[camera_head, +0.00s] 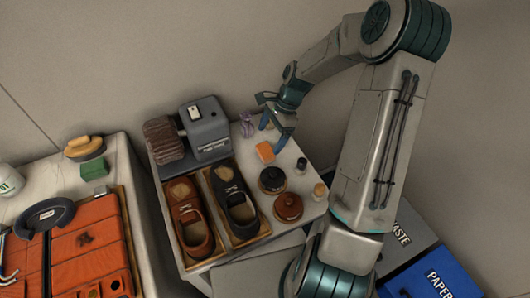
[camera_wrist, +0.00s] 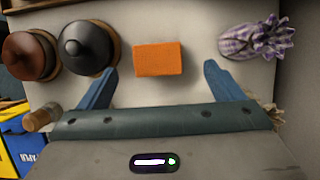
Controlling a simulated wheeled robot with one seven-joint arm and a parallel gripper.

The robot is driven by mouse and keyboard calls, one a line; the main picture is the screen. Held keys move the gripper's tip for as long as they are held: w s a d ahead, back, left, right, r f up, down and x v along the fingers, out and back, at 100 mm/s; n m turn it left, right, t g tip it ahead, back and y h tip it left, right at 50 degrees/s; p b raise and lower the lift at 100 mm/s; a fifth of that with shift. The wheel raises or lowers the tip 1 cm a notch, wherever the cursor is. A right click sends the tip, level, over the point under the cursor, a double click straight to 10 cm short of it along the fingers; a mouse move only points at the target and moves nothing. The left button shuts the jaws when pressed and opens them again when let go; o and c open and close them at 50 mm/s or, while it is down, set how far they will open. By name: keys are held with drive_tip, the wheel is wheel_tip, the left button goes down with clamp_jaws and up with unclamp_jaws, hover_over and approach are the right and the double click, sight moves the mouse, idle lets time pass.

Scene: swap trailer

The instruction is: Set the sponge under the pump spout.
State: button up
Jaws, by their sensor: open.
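An orange block, which looks like the sponge (camera_head: 265,151), lies on the white table to the right of the shoes. It also shows in the wrist view (camera_wrist: 158,59), lying flat between and beyond my fingertips. My gripper (camera_head: 277,127) is open and empty above the table, just behind the orange block in the head view. Its two blue fingers show spread apart in the wrist view (camera_wrist: 160,72). A green block (camera_head: 94,168) lies on the left table. No pump spout can be made out; a white bottle (camera_head: 9,181) is cut off at the left edge.
Two knobbed round pieces, black (camera_head: 272,180) and brown (camera_head: 288,206), stand near the orange block. A purple checked cloth (camera_wrist: 256,42) lies on its other side. Shoes (camera_head: 237,205) sit in a wooden tray beside a grey machine (camera_head: 205,128). A gap separates the tables.

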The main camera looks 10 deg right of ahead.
sight(265, 150)
drive_tip(key=shift+d+x, duration=0.2)
drive_tip(key=shift+x, duration=2.65)
drive_tip(key=shift+s+f, duration=0.1)
drive_tip(key=shift+s, duration=0.05)
drive_tip(key=c, duration=1.1)
